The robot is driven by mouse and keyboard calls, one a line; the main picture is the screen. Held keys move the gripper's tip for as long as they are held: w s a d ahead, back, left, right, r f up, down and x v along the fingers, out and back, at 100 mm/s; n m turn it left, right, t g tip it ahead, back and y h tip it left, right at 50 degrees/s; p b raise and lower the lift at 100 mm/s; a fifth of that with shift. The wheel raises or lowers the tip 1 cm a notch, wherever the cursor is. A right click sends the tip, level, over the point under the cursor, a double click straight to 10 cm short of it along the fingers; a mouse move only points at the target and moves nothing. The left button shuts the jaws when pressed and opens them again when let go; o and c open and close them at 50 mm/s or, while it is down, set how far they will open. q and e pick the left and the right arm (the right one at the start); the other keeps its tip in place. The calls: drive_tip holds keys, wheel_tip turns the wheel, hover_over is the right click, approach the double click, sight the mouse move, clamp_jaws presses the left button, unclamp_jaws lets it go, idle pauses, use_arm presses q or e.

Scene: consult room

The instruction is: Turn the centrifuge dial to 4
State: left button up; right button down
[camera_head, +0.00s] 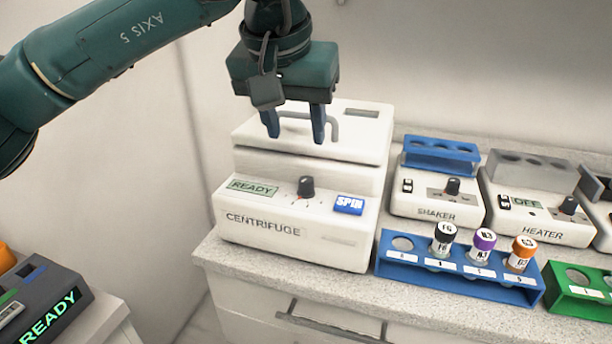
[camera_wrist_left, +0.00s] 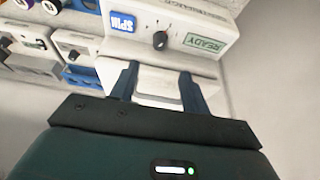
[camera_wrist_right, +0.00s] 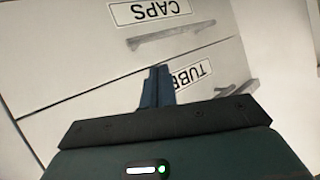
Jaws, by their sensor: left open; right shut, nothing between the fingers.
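The white centrifuge (camera_head: 290,247) stands at the left end of the counter, its display reading READY. Its black dial (camera_head: 306,187) sits on the front panel between the display and the blue SPIN button (camera_head: 349,205); the dial's exact setting is too small to read. The dial also shows in the left wrist view (camera_wrist_left: 160,40). My left gripper (camera_head: 295,138) is open and empty, pointing down over the lid and its grey handle, above and behind the dial. My right gripper (camera_wrist_right: 158,70) is shut and empty, in front of drawers labelled CAPS and TUBE.
Right of the centrifuge stand a shaker (camera_head: 436,205) and a heater (camera_head: 540,222). A blue rack (camera_head: 460,286) with several capped tubes is in front of them, near the counter edge. A dark device (camera_head: 40,300) reading READY is at lower left.

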sight(306, 180)
use_arm(q)
drive_tip(key=x, duration=1.1)
drive_tip(key=shift+f, duration=0.1)
drive_tip(key=shift+c, duration=0.4)
